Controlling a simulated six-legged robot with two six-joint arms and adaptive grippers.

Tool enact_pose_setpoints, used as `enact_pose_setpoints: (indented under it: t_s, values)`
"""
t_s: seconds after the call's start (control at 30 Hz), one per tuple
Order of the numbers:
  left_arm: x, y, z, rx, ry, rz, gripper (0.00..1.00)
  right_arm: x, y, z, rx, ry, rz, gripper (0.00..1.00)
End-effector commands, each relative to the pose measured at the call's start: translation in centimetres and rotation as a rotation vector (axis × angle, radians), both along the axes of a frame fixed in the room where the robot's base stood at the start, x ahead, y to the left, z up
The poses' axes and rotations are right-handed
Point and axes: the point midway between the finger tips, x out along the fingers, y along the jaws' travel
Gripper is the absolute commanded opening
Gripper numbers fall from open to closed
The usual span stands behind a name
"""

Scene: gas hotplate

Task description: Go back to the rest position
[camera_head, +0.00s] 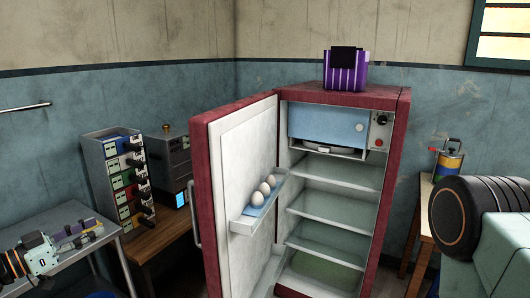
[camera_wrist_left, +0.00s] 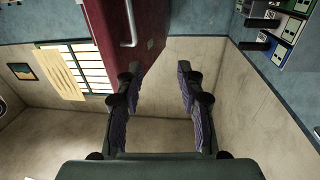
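My left gripper (camera_head: 92,231) is at the lower left in the head view, in front of a grey metal table, pointing right. In the left wrist view my left gripper (camera_wrist_left: 155,72) has its two dark, ridged fingers apart, with nothing between them. The red fridge (camera_head: 393,190) stands open at the centre of the head view, to the right of the gripper and apart from it. Its door (camera_head: 210,215) is swung out to the left. In the wrist view the door (camera_wrist_left: 115,30) and its handle show beyond the fingers. My right gripper is not in view.
Eggs (camera_head: 264,188) sit on the door shelf. A purple striped object (camera_head: 346,77) stands on the fridge. A drawer rack (camera_head: 105,185) and a dark device (camera_head: 172,160) stand left of the door. A can (camera_head: 449,160) is at the right, behind my arm parts.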

Motion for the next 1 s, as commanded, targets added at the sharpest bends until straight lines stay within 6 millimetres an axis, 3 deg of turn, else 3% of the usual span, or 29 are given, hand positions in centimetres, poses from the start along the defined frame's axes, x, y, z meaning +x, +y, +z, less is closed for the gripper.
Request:
enact_pose_setpoints:
  t_s: [0.27, 0.47, 0.57, 0.67, 0.8, 1.0]
  values:
    - [1.5, -2.3, -3.3, -0.087, 0.113, 0.194, 0.38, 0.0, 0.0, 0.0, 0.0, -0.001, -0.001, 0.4]
    - [-0.2, -7.5, -10.0, -0.133, 0.374, 0.345, 0.38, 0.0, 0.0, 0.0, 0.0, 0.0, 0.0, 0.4]
    - [-3.0, -10.7, -14.2, -0.125, 0.547, 0.404, 0.38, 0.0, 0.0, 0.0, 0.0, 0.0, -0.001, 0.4]
    - [-7.3, -13.9, -18.2, -0.095, 0.734, 0.451, 0.38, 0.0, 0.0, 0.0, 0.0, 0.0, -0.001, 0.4]
    - [-14.5, -17.4, -22.5, -0.024, 0.98, 0.502, 0.38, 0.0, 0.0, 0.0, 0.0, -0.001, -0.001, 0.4]
    - [-26.8, -20.6, -25.8, 0.131, 1.303, 0.557, 0.38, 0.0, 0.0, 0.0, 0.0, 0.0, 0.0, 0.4]
